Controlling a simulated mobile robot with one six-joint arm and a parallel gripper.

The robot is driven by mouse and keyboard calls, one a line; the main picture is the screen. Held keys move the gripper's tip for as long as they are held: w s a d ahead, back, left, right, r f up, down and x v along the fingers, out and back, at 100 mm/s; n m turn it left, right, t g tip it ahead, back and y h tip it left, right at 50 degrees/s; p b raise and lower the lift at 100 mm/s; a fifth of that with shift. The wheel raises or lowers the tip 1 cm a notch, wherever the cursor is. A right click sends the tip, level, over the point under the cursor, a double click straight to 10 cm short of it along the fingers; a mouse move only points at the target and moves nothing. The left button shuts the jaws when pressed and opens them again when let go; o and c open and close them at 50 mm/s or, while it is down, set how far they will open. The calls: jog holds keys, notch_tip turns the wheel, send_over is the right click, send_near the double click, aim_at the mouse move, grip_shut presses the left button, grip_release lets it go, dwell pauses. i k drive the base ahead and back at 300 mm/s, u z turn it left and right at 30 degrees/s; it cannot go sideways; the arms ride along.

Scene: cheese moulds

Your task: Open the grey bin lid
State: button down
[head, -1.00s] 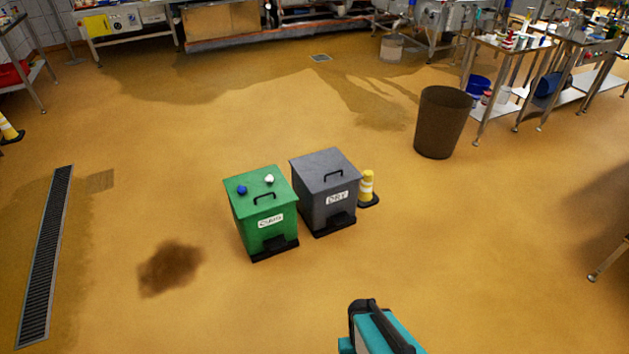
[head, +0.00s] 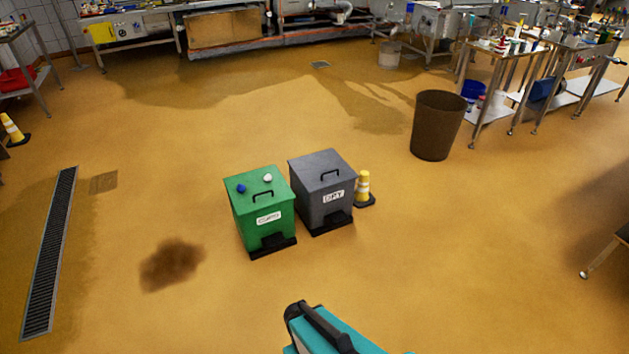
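The grey bin (head: 324,201) stands on the floor near the middle of the head view. A black pedal (head: 337,218) juts out low at the front. A teal and black part at the bottom edge looks like my arm, well apart from the bin. I see no gripper fingers.
A green bin (head: 261,231) stands close at the left, with a blue ball (head: 241,188) and a white ball (head: 267,178) on its lid. A yellow-and-white post (head: 363,186) stands behind right. A brown bin (head: 438,125) is farther right. The floor in front is clear, with a dark stain (head: 171,264).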

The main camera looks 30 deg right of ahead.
aim_at(320, 170)
jog(key=u, duration=0.1)
jog(key=i, duration=1)
jog(key=u, duration=0.1)
jog(key=k, duration=0.9)
jog(key=z, duration=0.25)
jog(key=i, duration=0.35)
jog(key=u, duration=0.1)
